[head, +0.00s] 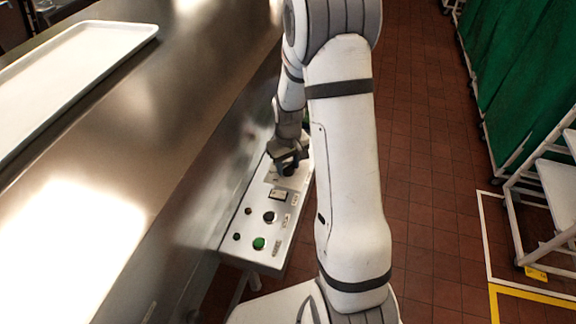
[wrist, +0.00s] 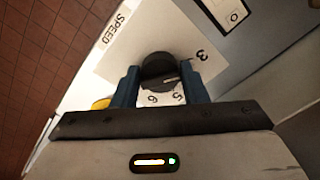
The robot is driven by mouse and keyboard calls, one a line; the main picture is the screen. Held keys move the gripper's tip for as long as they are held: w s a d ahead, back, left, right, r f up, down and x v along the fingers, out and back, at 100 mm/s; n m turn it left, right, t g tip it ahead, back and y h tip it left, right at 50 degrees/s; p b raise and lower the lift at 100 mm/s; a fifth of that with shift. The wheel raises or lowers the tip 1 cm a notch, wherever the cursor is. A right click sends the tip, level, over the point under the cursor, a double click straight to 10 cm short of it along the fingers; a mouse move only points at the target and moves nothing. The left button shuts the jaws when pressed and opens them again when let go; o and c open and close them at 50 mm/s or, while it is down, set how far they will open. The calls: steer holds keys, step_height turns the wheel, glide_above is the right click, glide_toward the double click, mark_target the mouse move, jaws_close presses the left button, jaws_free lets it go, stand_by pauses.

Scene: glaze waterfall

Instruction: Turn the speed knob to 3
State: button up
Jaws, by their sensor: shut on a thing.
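The dark round speed knob (wrist: 157,66) sits on a white dial plate in the wrist view, with the word SPEED (wrist: 116,28) to its left. My gripper (wrist: 160,72) is shut on the knob, one blue finger on each side. A pale pointer line (wrist: 171,79) on the knob points right, toward the right finger, between the numerals 3 (wrist: 202,55) and 5 (wrist: 178,97). A 6 shows below the knob. The right finger hides part of the scale. In the head view my gripper (head: 288,164) is at the panel's far end and covers the knob.
The control panel (head: 232,252) also bears a green button (head: 259,243), a black control (head: 269,217) and a rocker switch (head: 278,195). A steel counter (head: 165,110) with a white tray (head: 75,65) stands left. Tiled floor lies right; a white rack (head: 530,190) stands beyond.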

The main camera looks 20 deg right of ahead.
mark_target(288, 165)
steer(key=shift+n, duration=0.3)
steer(key=o, duration=0.9)
steer(key=shift+r, duration=3.95)
steer(key=s+a+r+m+t, duration=0.1)
steer(key=s+r, duration=0.3)
steer(key=s, duration=0.2)
steer(key=s+a+r+m+t, duration=0.1)
steer(key=s+a+r, duration=0.1)
steer(key=s+r, duration=0.3)
steer(key=s+a+r, duration=0.2)
steer(key=s+r, duration=0.3)
steer(key=s, duration=0.4)
steer(key=shift+s+r+m+t, duration=0.15)
steer(key=shift+s+m+t, duration=0.1)
steer(key=shift+m+t, duration=0.15)
